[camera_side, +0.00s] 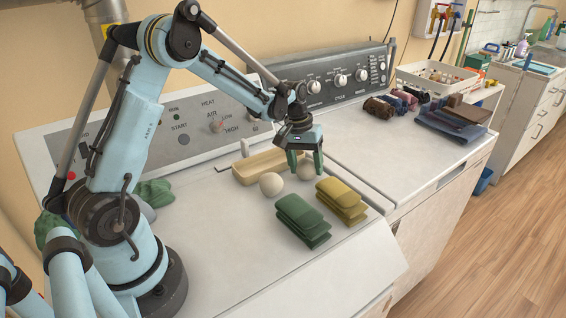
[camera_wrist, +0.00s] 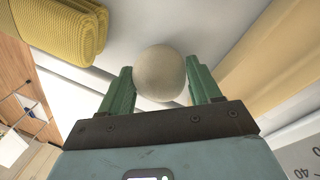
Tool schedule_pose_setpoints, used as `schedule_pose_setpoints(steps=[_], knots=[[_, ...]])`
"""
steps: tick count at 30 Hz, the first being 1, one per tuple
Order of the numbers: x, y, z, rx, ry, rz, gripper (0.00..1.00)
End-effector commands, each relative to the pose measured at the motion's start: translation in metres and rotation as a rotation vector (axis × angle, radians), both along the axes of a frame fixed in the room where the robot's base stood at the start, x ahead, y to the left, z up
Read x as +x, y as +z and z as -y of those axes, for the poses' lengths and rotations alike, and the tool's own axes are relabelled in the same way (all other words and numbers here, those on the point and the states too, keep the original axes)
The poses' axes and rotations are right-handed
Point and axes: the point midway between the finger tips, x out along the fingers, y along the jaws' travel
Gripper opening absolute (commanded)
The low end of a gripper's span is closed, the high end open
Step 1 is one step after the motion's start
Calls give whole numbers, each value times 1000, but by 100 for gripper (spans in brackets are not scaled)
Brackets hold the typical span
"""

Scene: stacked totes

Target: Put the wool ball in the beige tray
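Two pale wool balls rest near the front of the beige tray (camera_side: 243,174). One wool ball (camera_side: 271,184) stands clear of my gripper, at its left in the side view. The other wool ball (camera_side: 306,171) is between the green fingers of my gripper (camera_side: 305,165), close to the white top. In the wrist view this ball (camera_wrist: 160,73) sits between the fingertips (camera_wrist: 160,82), very close to both. I cannot tell whether they press on it. The beige tray shows along the right of the wrist view (camera_wrist: 265,60). The tray's right end is partly hidden behind my gripper.
Folded green cloths (camera_side: 301,222) and folded yellow cloths (camera_side: 341,201) lie in front of my gripper. The yellow stack also shows in the wrist view (camera_wrist: 62,27). Rolled dark cloths (camera_side: 380,107) and blue folded fabric (camera_side: 447,125) lie on the right machine. The front left top is clear.

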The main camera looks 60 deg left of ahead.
Motion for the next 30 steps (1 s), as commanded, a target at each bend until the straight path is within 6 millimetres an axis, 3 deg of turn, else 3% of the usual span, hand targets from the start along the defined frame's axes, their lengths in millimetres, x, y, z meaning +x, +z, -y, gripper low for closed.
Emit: schedule_pose_setpoints(steps=[6, 17, 24, 30], knots=[[0, 0, 0, 0, 0, 0, 28], [0, 9, 0, 0, 0, 0, 28], [-1, 45, 1, -1, -1, -1, 28], [-16, 70, 48, 0, -7, -1, 28]])
